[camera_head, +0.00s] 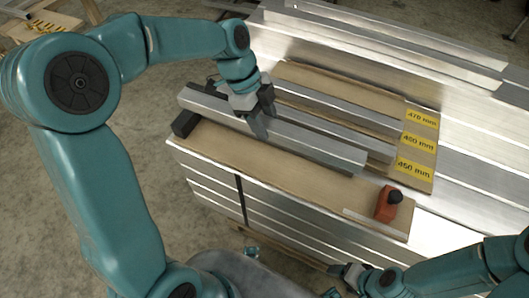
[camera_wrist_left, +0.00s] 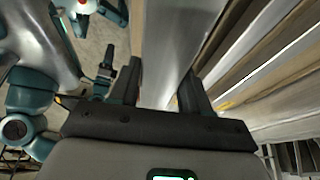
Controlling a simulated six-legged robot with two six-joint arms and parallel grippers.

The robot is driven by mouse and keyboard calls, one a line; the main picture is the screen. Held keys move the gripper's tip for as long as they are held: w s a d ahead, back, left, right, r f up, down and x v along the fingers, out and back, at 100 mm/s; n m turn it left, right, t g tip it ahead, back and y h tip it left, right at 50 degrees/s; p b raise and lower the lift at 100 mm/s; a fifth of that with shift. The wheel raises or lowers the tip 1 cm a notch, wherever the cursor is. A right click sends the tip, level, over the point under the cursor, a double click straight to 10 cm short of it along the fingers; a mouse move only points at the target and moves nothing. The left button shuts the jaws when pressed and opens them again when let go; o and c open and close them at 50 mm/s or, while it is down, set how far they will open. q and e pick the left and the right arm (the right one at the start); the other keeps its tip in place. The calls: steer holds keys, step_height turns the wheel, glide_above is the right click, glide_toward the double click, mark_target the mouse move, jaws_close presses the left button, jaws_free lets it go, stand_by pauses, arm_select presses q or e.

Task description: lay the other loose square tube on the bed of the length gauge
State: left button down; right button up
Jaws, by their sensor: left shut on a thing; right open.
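My left gripper (camera_head: 258,118) is shut on a long grey square tube (camera_head: 310,144), gripping it left of its middle. In the left wrist view the tube (camera_wrist_left: 168,45) runs between the two fingers (camera_wrist_left: 160,88). The length gauge is a wooden board (camera_head: 285,176) with a black block (camera_head: 186,123) at its left end and an orange-red piece with a black knob (camera_head: 385,204) at its right. The tube is over the gauge's back side, roughly along it; I cannot tell whether it touches the bed. The bed's front part is bare. My right gripper (camera_head: 345,273) is open and empty at the bottom.
Behind the gauge a wooden rack (camera_head: 300,75) holds other tubes (camera_head: 340,105) beside yellow labels (camera_head: 420,119) reading millimetre lengths. The gauge and rack stand on a stack of aluminium profiles (camera_head: 215,193). Further long profiles (camera_head: 400,45) lie at the back.

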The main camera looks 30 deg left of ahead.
arm_select(q)
step_height(320, 180, down, 12)
steer(key=shift+a+f+b, duration=0.1)
steer(key=shift+f+b, duration=0.05)
steer(key=shift+b, duration=0.9)
steer(key=c, duration=0.5)
jaws_free()
